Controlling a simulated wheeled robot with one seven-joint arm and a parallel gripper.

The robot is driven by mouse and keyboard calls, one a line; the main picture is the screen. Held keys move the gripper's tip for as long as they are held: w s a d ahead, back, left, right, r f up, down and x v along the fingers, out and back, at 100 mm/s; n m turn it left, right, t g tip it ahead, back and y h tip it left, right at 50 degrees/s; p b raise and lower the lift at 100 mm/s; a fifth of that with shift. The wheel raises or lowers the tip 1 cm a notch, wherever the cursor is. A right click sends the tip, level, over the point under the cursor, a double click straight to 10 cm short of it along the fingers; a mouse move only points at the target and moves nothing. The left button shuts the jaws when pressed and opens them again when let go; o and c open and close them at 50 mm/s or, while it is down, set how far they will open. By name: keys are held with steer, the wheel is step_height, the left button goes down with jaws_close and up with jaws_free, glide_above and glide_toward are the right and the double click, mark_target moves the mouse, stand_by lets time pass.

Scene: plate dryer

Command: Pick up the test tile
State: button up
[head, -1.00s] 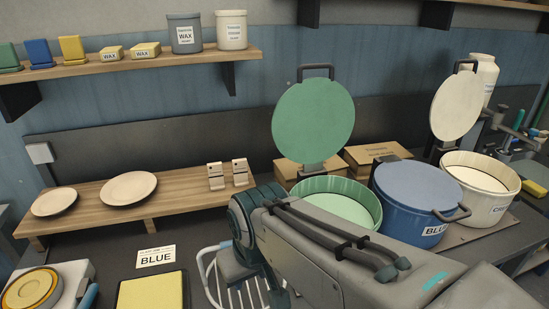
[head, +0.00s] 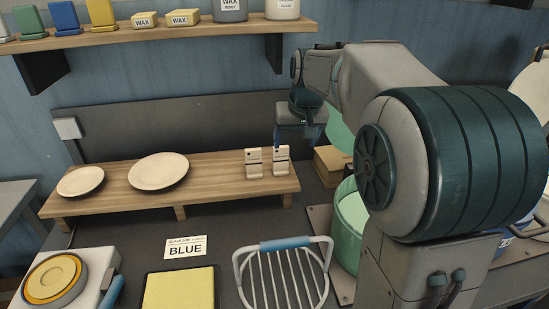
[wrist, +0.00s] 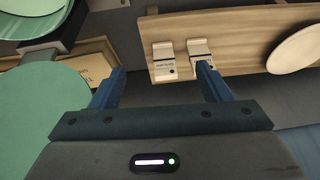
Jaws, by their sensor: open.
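Two small pale test tiles stand side by side on the right end of the low wooden shelf: a left one (head: 253,162) and a right one (head: 281,158). My gripper (head: 300,140) is above and behind the shelf's right end, near the right tile. In the wrist view my gripper (wrist: 160,85) has its fingers wide apart, with nothing between them.
Two plates (head: 158,171) (head: 80,181) lie on the wooden shelf (head: 215,180). Below are a BLUE card (head: 188,249), a yellow pad (head: 180,290) and a wire rack (head: 285,275). The green pot (head: 352,215) and cardboard box (head: 332,165) stand right of the shelf.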

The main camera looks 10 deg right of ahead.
glide_toward(280, 153)
step_height(280, 153, up, 2)
steer(key=x, duration=0.8)
steer(key=shift+w+d, duration=0.15)
steer(key=shift+d, duration=0.05)
steer(key=shift+p+x, duration=0.65)
steer(key=shift+x, duration=2)
steer(key=c, duration=1.1)
